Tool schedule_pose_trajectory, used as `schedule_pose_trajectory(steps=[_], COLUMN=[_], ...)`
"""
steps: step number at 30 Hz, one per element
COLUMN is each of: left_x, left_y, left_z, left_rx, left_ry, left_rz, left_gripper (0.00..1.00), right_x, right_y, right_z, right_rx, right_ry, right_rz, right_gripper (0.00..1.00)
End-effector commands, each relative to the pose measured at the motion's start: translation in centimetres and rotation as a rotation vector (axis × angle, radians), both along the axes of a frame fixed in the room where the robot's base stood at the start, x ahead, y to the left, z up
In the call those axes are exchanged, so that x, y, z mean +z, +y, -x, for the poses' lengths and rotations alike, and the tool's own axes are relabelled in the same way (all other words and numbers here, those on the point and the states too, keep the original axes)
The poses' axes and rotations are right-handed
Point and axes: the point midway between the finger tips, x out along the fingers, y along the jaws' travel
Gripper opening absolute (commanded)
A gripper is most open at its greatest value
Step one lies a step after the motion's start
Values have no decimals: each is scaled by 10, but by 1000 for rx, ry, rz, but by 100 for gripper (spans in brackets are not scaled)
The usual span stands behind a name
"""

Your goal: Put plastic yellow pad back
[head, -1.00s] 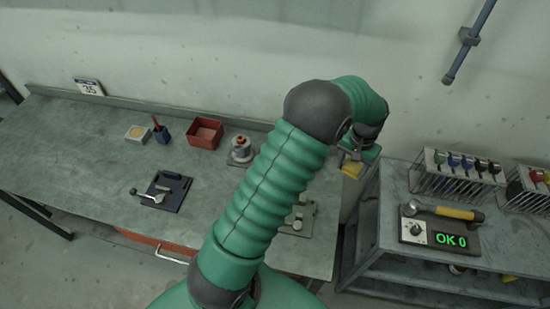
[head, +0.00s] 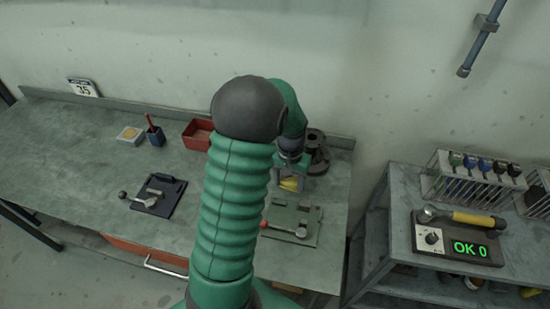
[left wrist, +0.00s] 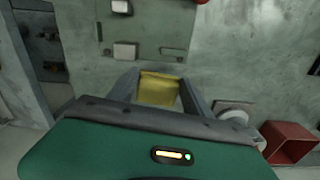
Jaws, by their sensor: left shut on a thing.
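My left gripper (head: 290,184) is shut on the yellow pad (head: 289,184), above the right part of the workbench (head: 80,160). In the left wrist view the yellow pad (left wrist: 158,90) sits between the two grey fingers (left wrist: 158,95). In the head view the held pad is just behind a flat grey-green plate (head: 305,224) with a red-tipped handle and small fittings. The plate also shows ahead of the fingers in the left wrist view (left wrist: 147,50). I cannot tell the exact height of the pad. My right gripper is not in view.
A dark round flanged part (head: 316,155) stands close behind my gripper. A red bin (head: 196,133) is partly hidden by my arm. A dark plate with a lever (head: 155,195) lies at left. A shelf unit (head: 398,240) stands right of the bench, across a gap.

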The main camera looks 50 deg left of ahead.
Motion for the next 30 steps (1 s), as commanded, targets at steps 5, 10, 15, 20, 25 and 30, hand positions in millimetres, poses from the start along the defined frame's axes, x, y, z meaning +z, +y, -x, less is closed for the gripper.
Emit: schedule_pose_trajectory(steps=[5, 10, 15, 20, 25, 30], left_x=[-8, -9, -14, -19, -22, -33], left_y=[42, 69, 113, 147, 170, 172], left_z=[25, 11, -23, -50, -66, -69], left_rx=[117, 133, 130, 129, 130, 129], left_ry=[0, 1, 2, 2, 1, 4], left_rz=[0, -1, 0, 1, 1, 3], left_gripper=[25, 25, 25, 25, 25, 25], right_x=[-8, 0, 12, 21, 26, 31], right_y=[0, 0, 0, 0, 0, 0], right_z=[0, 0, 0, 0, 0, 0], right_rx=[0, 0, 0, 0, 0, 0], right_ry=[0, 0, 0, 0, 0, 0], right_rz=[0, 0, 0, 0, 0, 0], right_gripper=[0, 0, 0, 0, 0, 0])
